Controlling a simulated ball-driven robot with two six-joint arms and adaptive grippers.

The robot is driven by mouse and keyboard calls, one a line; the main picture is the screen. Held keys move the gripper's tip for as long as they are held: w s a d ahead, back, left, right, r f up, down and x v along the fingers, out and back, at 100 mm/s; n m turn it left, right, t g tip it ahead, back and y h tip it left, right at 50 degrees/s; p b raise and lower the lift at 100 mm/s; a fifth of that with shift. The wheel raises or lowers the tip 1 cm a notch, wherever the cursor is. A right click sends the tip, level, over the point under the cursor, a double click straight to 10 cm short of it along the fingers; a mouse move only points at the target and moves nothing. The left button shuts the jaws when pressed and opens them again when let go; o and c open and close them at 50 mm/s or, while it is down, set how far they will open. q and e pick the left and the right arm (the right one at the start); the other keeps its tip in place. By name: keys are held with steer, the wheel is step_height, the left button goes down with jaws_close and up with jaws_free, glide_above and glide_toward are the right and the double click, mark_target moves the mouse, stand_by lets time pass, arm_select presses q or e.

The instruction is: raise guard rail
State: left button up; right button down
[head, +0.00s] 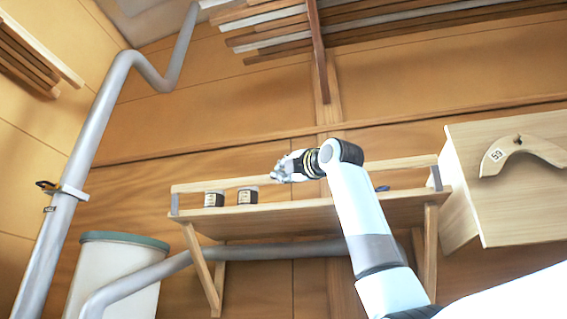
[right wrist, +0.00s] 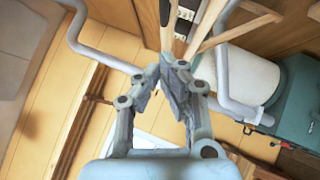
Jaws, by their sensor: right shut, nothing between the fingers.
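The guard rail (head: 385,167) is a long thin wooden bar along the wall shelf (head: 300,215). It spans between grey metal end pieces, at left (head: 174,204) and right (head: 436,178), and lies above the shelf board with a gap below it. My right gripper (head: 278,171) is at the height of the rail near the middle of its length and hides a short part of it. Whether it touches the rail I cannot tell. In the right wrist view its fingers (right wrist: 172,66) are together with nothing between them. My left gripper is not in view.
Two small dark jars with pale labels (head: 214,199) (head: 247,196) stand on the shelf's left part. A grey pipe (head: 85,150) rises at left, beside a white bin with a green rim (head: 125,239). A wooden box (head: 505,215) is right; timber strips (head: 270,28) are overhead.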

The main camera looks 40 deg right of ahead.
steer(key=w+d, duration=0.1)
steer(key=w+d+r+p, duration=0.2)
steer(key=shift+w, duration=0.35)
steer(key=shift+a, duration=0.1)
steer(key=r+m+g, duration=0.1)
steer(key=w+d+r+m+g, duration=0.1)
steer(key=shift+d+r+m+h, duration=0.15)
steer(key=shift+r+m+h, duration=0.15)
steer(key=shift+m, duration=0.1)
steer(key=shift+f, duration=0.1)
